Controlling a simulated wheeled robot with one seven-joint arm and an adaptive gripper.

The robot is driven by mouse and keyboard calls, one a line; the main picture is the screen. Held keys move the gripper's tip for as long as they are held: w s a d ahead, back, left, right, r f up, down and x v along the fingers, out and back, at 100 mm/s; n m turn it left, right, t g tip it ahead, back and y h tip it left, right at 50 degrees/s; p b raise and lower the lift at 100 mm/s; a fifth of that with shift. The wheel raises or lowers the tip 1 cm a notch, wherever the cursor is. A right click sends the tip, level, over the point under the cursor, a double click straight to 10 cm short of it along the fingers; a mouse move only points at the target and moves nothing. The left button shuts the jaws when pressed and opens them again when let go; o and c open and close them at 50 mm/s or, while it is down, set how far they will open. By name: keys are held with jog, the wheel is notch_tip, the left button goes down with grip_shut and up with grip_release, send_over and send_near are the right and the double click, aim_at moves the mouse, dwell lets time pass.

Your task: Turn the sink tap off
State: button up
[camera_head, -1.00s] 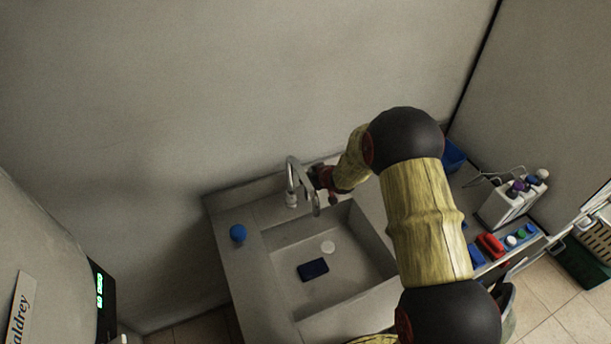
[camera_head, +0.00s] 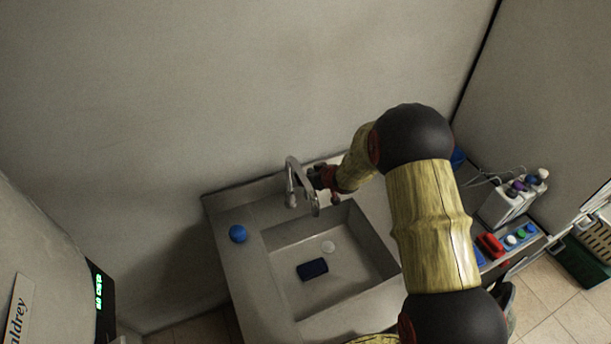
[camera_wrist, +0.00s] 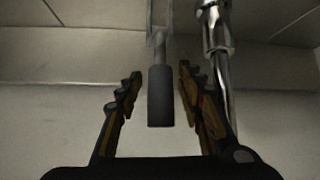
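The chrome sink tap (camera_head: 290,180) stands at the back edge of the grey sink (camera_head: 262,262), with its curved spout over the basin. In the wrist view, part of the chrome tap (camera_wrist: 217,35) rises at the right. A lever with a dark grip (camera_wrist: 160,95) shows between my fingers there. My gripper (camera_wrist: 158,92) is open, with a gap between the grip and each finger. In the head view, my gripper (camera_head: 322,178) is just right of the tap, partly hidden by my arm. I cannot make out any water stream.
A blue round object (camera_head: 238,233) sits on the sink's left rim. A dark blue block (camera_head: 313,269) and a white disc (camera_head: 328,247) lie in the basin. A wall rises close behind the tap.

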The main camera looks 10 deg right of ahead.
jog(key=v, duration=1)
jog(key=shift+s, duration=0.1)
